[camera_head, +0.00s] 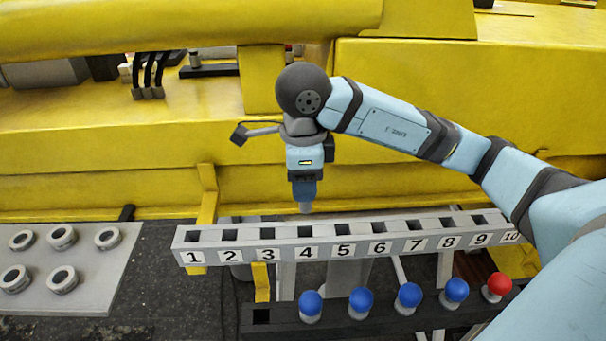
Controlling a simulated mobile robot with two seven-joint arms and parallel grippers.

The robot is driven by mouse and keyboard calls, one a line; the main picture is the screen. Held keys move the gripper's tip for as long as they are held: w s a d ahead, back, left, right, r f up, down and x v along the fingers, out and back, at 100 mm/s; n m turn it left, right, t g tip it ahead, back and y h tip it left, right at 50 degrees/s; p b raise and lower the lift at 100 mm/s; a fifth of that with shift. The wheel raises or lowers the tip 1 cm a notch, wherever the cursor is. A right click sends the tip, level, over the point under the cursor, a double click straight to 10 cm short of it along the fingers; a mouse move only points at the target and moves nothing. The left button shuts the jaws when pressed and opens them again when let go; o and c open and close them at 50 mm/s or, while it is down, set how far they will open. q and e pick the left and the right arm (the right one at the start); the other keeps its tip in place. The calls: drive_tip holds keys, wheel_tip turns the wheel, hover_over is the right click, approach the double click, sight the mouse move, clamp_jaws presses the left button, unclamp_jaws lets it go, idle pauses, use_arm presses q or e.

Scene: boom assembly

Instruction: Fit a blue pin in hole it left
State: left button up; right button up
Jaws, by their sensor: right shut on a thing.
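My right gripper (303,180) points down, shut on a blue pin whose pale tip (305,207) shows below the jaws. Most of that pin is hidden by the fingers. It appears above or behind the numbered rail (218,248), near numbers 3 and 4; the exact depth is hard to tell. The black rack (282,323) below the rail has an empty square hole (262,316) at its left end. To the right of this hole, several blue pins (311,304) and one red pin (497,286) stand upright in the rack. My left gripper is not in view.
The rail carries labels 1 to 10, with dark square openings on top. A grey plate (98,270) with several round rings lies at left. A large yellow boom (100,150) fills the background. My right arm covers the rail's right end.

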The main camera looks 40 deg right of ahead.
sight(303, 212)
drive_tip(key=shift+f+b, duration=0.6)
drive_tip(key=shift+f, duration=0.9)
drive_tip(key=shift+f+b, duration=0.3)
drive_tip(key=shift+f, duration=0.5)
drive_tip(key=shift+b, duration=0.3)
drive_tip(key=shift+f, duration=0.15)
